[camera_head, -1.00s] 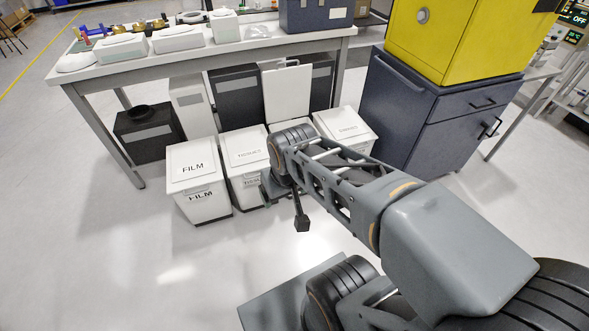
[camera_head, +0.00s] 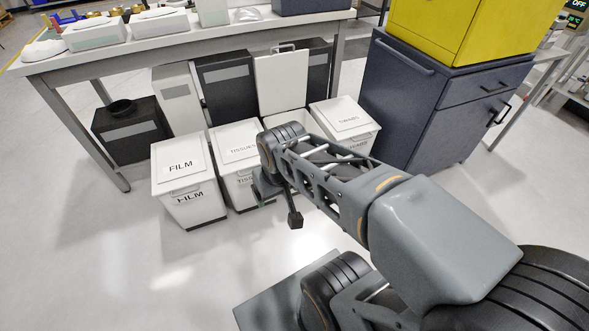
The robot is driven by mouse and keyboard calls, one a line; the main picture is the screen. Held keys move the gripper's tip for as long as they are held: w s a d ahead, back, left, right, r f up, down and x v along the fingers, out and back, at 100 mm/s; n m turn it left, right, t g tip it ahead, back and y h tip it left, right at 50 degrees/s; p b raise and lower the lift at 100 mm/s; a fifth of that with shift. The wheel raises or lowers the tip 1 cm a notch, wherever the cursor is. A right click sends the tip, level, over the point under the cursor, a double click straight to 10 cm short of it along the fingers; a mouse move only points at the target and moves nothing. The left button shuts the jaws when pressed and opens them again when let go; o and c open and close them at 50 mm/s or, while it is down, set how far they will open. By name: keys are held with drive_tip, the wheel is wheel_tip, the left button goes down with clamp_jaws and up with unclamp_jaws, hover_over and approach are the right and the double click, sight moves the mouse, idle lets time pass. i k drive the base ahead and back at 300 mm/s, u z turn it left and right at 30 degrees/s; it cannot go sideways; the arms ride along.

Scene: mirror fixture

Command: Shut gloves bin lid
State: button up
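A white bin (camera_head: 290,118) stands in the row with its white lid (camera_head: 282,83) raised upright behind it. Its front label is hidden behind my arm, so I cannot read whether it says gloves. My gripper (camera_head: 287,208) hangs low in front of the row, near the tissues bin and the open bin. One dark finger with a block-like tip shows, apart from the lid. The rest of the gripper is hidden by the wrist, so its opening cannot be judged.
The film bin (camera_head: 183,178), tissues bin (camera_head: 237,163) and a right-hand bin (camera_head: 345,122) have shut lids. A white bench (camera_head: 180,44) overhangs behind them. A dark blue cabinet (camera_head: 420,105) stands to the right. The floor in front is clear.

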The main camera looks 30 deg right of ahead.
sight(282, 79)
drive_tip(key=z, duration=0.85)
drive_tip(key=i, duration=1.65)
drive_tip(key=u, duration=0.6)
